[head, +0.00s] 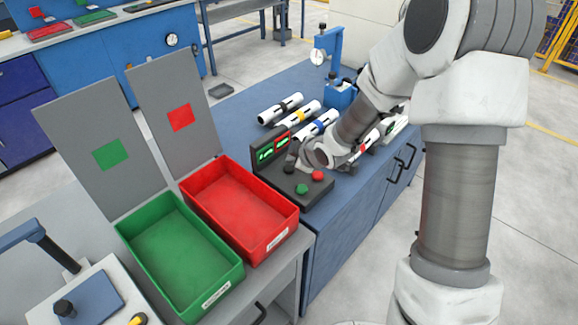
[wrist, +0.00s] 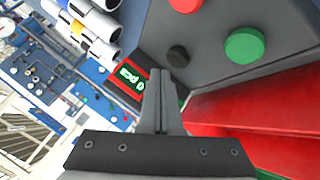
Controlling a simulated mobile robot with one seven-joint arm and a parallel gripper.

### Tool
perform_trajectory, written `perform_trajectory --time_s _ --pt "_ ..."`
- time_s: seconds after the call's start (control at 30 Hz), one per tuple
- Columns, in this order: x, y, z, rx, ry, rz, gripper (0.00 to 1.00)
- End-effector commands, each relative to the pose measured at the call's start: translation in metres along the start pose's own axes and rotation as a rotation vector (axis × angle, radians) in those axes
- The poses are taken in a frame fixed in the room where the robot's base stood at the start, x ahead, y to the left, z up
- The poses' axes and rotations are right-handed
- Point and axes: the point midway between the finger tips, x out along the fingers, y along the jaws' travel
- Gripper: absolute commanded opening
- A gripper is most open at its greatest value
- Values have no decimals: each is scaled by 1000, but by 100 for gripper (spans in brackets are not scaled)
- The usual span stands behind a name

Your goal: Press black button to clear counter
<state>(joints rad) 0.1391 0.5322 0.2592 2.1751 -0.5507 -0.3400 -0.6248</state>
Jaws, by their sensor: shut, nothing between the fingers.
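The black button (wrist: 178,56) is on a dark grey control box (head: 317,192), beside a green button (head: 302,189) and a red button (head: 317,175). In the wrist view the green button (wrist: 243,45) and red button (wrist: 185,4) also show. A counter display (head: 273,150) stands at the back of the box, with green and red parts; in the wrist view its red-framed screen (wrist: 131,77) shows lit green characters. My gripper (wrist: 160,73) is shut and empty, close to the black button and display. I cannot tell whether it touches either.
An empty green bin (head: 180,250) and an empty red bin (head: 240,205) stand left of the control box, with grey panels behind. Several white pipes with coloured bands (head: 280,108) lie on the blue bench (head: 240,122) beyond. A blue gauge stand (head: 340,92) is at the back.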

Motion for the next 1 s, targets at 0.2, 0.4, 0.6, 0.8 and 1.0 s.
perform_trajectory --time_s 0.2,0.4,0.6,0.8,1.0 --pt "-17 13 -13 -2 1 1 0" --pt "-31 23 -23 -1 1 1 0" --pt "-34 25 -25 0 1 1 0" --pt "-33 24 -24 0 1 1 0" --pt "-33 24 -24 0 0 0 0"
